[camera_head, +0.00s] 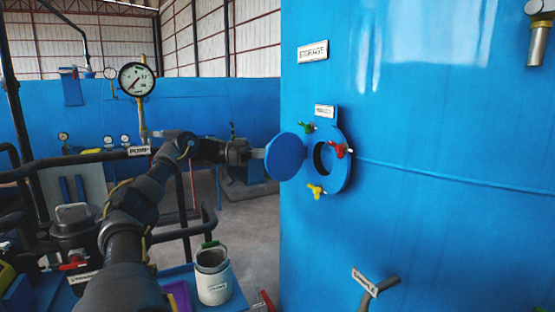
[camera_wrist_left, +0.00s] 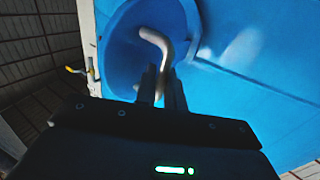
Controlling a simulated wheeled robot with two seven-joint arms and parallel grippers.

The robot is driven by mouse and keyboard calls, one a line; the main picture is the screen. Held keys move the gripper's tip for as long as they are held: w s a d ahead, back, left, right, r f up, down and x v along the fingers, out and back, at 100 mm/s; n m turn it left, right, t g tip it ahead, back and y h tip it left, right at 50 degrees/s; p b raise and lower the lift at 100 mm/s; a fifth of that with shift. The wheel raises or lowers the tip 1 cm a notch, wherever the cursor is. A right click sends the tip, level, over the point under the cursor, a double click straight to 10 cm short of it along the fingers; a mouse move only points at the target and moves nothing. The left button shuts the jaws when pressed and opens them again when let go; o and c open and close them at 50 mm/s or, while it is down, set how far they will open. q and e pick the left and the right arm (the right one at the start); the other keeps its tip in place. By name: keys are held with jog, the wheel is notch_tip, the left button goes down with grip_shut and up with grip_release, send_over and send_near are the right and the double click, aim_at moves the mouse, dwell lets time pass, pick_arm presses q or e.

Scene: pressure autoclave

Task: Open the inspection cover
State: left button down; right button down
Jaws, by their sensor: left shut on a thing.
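The inspection cover (camera_head: 285,157) is a round blue disc on the big blue tank (camera_head: 430,120). It stands swung out to the left of its round opening (camera_head: 322,158), whose dark inside shows. Red (camera_head: 339,150), green (camera_head: 308,127) and yellow (camera_head: 317,190) clamp knobs sit around the ring. My left gripper (camera_head: 260,153) reaches the cover's outer face from the left. In the left wrist view, the gripper (camera_wrist_left: 159,82) is shut on the cover's curved grey handle (camera_wrist_left: 156,42), in front of the blue cover (camera_wrist_left: 120,50). My right gripper is not in view.
A pressure gauge (camera_head: 136,79) stands behind my left arm. A white bucket (camera_head: 212,275) stands below the arm, and a labelled grey pipe (camera_head: 378,287) juts from the tank low on the right. Black pipes cross the left side. Some floor shows left of the tank.

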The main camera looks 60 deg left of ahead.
pick_arm(q)
jog(key=shift+a, duration=0.35)
jog(key=shift+w, duration=0.1)
jog(key=c, duration=1.6)
grip_release()
jog(key=shift+w, duration=0.1)
jog(key=b+v, duration=0.4)
jog(key=v, duration=0.6)
jog(key=shift+s+a, duration=0.25)
jog(key=shift+s, duration=0.1)
jog(key=shift+f, duration=0.1)
